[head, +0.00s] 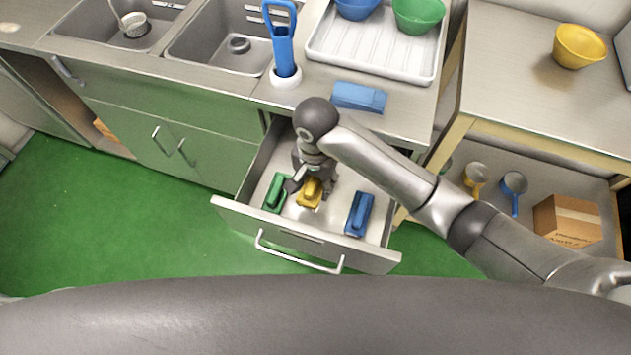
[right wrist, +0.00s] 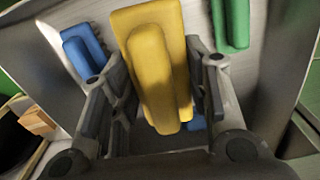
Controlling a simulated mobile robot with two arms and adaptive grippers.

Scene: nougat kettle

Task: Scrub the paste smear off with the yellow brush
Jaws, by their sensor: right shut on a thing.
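The yellow brush (head: 311,193) lies in the open drawer (head: 345,250) below the counter, between a green brush and a blue brush. My right gripper (head: 307,184) reaches down into the drawer and is shut on the yellow brush. In the right wrist view the yellow brush (right wrist: 152,62) sits between the two fingers, one along each side. The brush's underside and bristles are hidden. I cannot make out a paste smear in either view. My left gripper is not in view.
The green brush (head: 275,193) and blue brush (head: 359,214) lie close on either side, within the drawer walls. Above, the counter holds a folded blue cloth (head: 359,97), a blue-handled tool in a white holder (head: 285,83) and a white drying tray (head: 350,55) with bowls.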

